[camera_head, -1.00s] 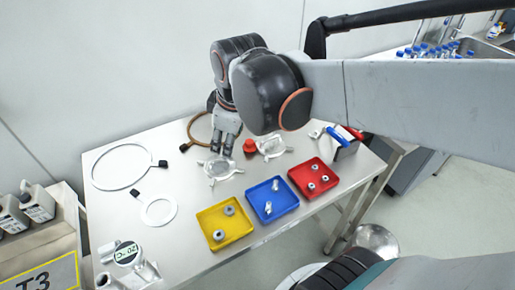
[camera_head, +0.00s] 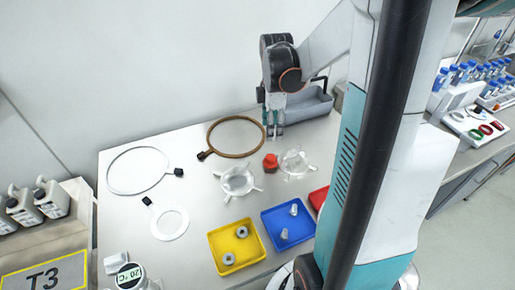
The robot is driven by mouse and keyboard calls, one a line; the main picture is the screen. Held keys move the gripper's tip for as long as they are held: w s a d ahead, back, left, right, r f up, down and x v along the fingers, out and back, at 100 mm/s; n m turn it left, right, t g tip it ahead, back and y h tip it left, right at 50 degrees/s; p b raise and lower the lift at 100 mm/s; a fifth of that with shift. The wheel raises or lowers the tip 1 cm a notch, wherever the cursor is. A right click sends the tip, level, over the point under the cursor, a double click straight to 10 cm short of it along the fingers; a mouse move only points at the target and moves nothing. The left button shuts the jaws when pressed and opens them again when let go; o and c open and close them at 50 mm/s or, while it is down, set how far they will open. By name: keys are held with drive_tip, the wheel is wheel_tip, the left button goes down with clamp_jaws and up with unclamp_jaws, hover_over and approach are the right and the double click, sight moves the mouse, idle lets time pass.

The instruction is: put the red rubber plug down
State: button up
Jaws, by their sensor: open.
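The red rubber plug (camera_head: 270,161) stands on the metal table (camera_head: 190,225), between two clear, lugged glass pieces. My gripper (camera_head: 275,132) points down behind the plug, near the table's back edge and in front of a grey tray. It is apart from the plug and I see nothing held in it. The fingers are small in the picture, with a gap between them.
Glass pieces (camera_head: 237,181) and (camera_head: 295,163) flank the plug. A brown ring (camera_head: 209,135) lies left of my gripper. Yellow (camera_head: 215,262), blue (camera_head: 268,235) and red (camera_head: 317,197) trays sit in front. A grey tray (camera_head: 305,108) is behind. My arm hides the table's right side.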

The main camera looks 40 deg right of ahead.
drive_tip(key=b, duration=0.2)
hover_over(271, 156)
drive_tip(key=f, duration=0.8)
drive_tip(key=shift+w+d, duration=0.1)
drive_tip(key=shift+w, duration=0.25)
drive_tip(key=shift+s+a+f+b, duration=0.15)
drive_tip(key=shift+f+b, duration=0.5)
drive_tip(key=shift+f, duration=0.7)
drive_tip(key=shift+s+a+f+b, duration=0.15)
drive_tip(key=shift+f+b, duration=0.45)
drive_tip(key=shift+f, duration=0.7)
drive_tip(key=shift+d+r, duration=0.1)
drive_tip(key=c, duration=1.1)
drive_tip(key=shift+c, duration=0.2)
